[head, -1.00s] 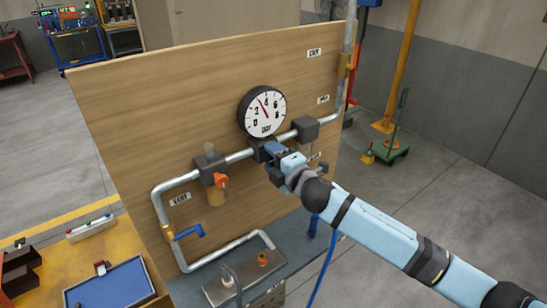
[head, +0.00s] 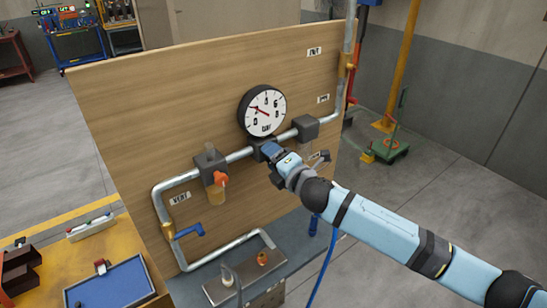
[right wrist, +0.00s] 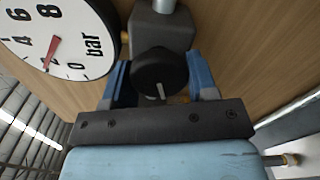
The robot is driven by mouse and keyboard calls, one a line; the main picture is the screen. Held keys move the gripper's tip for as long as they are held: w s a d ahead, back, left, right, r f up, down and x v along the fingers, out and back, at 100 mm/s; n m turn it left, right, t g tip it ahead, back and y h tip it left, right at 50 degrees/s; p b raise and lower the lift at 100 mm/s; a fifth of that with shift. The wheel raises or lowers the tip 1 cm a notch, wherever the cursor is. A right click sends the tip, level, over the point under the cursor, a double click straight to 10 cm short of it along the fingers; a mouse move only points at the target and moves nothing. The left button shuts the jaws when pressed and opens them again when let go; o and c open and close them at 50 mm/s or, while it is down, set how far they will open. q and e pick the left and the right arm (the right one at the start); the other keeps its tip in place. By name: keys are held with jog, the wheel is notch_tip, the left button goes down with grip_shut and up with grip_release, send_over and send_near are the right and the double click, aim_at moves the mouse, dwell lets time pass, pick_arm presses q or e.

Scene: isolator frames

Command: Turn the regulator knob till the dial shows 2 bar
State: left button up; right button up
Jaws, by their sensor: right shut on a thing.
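The round white dial (head: 264,110), marked in bar, is mounted on a wooden panel above the pipe. Its red needle points to the upper left, at about the 2. The dial also shows turned on its side in the right wrist view (right wrist: 93,22), with the needle tip close to the 2. The black regulator knob (right wrist: 160,72) sits between the two blue fingers of my right gripper (right wrist: 160,80), below the grey regulator body (right wrist: 162,30). In the head view, my right gripper (head: 271,152) hides the knob. It is shut on the knob. My left gripper is not in view.
The pipe (head: 175,184) runs across the wooden panel (head: 150,110). A filter with an orange part (head: 220,178) and a blue-handled valve (head: 190,231) lie left of my gripper. A grey block (head: 306,128) sits to its right. A blue tray (head: 110,285) lies at lower left.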

jog(key=o, duration=0.9)
jog(key=b+v, duration=0.3)
jog(key=v, duration=1)
jog(key=shift+s+d, duration=0.25)
jog(key=shift+s, duration=0.05)
